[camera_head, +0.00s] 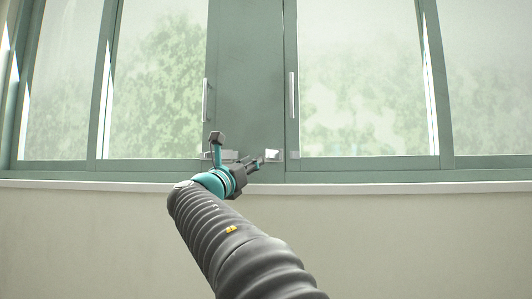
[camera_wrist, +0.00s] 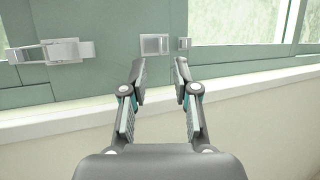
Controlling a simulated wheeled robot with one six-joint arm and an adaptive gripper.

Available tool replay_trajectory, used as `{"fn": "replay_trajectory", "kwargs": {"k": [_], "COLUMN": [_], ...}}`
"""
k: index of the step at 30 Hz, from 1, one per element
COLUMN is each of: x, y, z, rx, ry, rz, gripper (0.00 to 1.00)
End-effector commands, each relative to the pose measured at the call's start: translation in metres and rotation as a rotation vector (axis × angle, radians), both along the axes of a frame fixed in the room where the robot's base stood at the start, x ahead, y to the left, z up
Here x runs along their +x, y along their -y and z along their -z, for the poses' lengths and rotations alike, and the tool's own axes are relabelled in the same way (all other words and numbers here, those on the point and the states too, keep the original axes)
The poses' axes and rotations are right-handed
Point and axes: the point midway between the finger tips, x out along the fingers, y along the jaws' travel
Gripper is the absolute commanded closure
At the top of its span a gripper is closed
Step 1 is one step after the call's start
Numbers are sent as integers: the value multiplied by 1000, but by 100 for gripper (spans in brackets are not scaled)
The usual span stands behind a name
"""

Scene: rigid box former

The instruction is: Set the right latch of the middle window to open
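The middle window (camera_head: 248,80) shows as a solid green panel between two glazed panes. At its lower right is a latch (camera_head: 273,155), a pale metal plate. In the wrist view this latch (camera_wrist: 155,44) has a squarish raised part, and a smaller catch (camera_wrist: 184,44) sits apart to its right; no bar visibly spans the gap. The left latch (camera_wrist: 55,50) has a bar reaching across to a small plate on its left. My gripper (camera_wrist: 161,72) is open and empty, its two fingers apart, just below and in front of the right latch. I cannot tell whether it touches.
A white sill (camera_head: 400,187) runs along below the window frame, with a plain wall (camera_head: 90,240) under it. Vertical handles stand on both sides of the green panel, at left (camera_head: 205,100) and right (camera_head: 292,95). No loose objects are in view.

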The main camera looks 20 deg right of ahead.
Motion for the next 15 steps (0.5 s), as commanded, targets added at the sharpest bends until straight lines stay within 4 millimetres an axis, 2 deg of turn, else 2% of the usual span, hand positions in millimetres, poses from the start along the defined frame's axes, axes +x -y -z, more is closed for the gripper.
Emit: {"fn": "replay_trajectory", "kwargs": {"k": [1,9,15], "x": [5,31,43], "y": [9,46,62], "z": [-5,-23,-32], "rx": [1,3,1], "ry": [1,0,0], "rz": [3,1,1], "gripper": [70,70,70]}}
